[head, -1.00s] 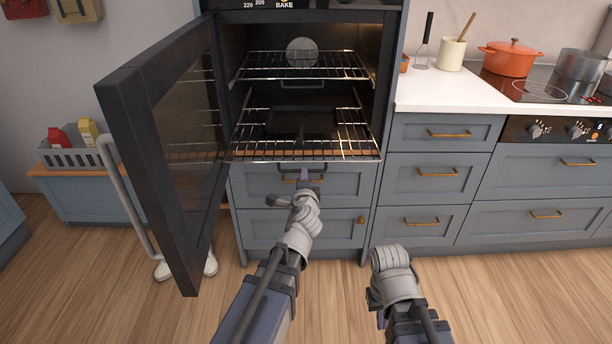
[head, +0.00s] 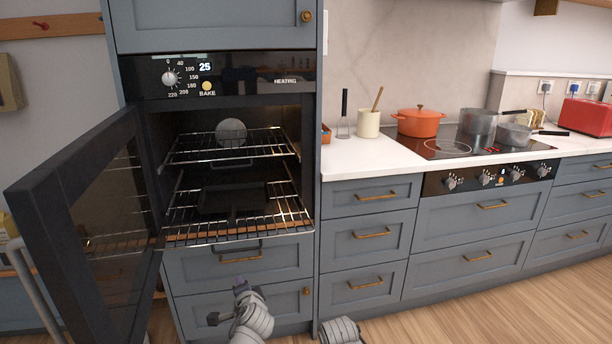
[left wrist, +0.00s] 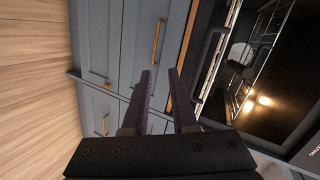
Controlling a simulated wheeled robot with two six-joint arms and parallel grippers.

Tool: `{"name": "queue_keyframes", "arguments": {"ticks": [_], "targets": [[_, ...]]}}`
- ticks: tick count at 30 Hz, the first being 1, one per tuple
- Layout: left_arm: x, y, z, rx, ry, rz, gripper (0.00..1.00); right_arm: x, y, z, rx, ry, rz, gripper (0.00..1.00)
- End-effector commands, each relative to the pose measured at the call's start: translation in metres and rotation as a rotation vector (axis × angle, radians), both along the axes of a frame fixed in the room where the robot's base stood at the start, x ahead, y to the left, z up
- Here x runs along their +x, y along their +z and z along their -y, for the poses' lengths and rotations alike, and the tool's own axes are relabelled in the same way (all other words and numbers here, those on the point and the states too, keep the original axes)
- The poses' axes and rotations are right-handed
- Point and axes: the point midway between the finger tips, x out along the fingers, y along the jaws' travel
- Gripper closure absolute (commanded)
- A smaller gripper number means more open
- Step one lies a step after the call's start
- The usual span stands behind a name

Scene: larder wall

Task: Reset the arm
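My left gripper (head: 228,302) is in front of the drawers below the oven, near the bottom of the head view. In the left wrist view its two purple fingers (left wrist: 162,98) stand apart with nothing between them. It is clear of the oven racks. Of my right arm only the grey wrist shows at the bottom edge of the head view; its fingers are out of view. The oven (head: 220,92) is open, with its dark door (head: 75,200) swung out to the left.
The oven has an upper wire rack (head: 270,146) and a lower wire rack (head: 285,215) bearing a dark pan (head: 225,199). On the right, the counter (head: 365,158) holds an orange pot (head: 420,123) and metal pans (head: 478,122). Floor (head: 480,308) is free at the lower right.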

Motion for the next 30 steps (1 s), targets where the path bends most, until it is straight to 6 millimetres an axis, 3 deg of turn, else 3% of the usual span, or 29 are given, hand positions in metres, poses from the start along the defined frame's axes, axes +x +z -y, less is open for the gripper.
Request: {"name": "queue_keyframes", "arguments": {"ticks": [3,6,10,16,18,19,26,30], "targets": [[-0.038,-0.050,0.029,-0.248,0.165,-0.183,0.74,0.000,0.000,0.000,0.000,0.000,0.000,1.00],[-0.078,-0.085,0.056,-0.409,0.293,-0.351,0.74,0.000,0.000,0.000,0.000,0.000,0.000,1.00],[-0.127,-0.112,0.091,-0.537,0.420,-0.546,0.74,0.000,0.000,0.000,0.000,0.000,0.000,1.00],[-0.194,-0.128,0.135,-0.634,0.563,-0.808,0.74,0.000,0.000,0.000,0.000,0.000,0.000,1.00],[-0.217,-0.127,0.148,-0.649,0.606,-0.894,0.74,0.000,0.001,0.000,0.000,0.000,0.000,1.00],[-0.213,-0.111,0.145,-0.650,0.604,-0.882,0.74,0.000,0.017,0.000,0.000,0.000,0.000,1.00],[-0.212,-0.062,0.144,-0.648,0.601,-0.875,0.74,0.000,0.066,0.000,0.000,0.000,0.000,1.00],[-0.212,-0.024,0.144,-0.649,0.600,-0.875,0.74,0.000,0.104,0.000,0.001,-0.001,0.000,1.00]]}}
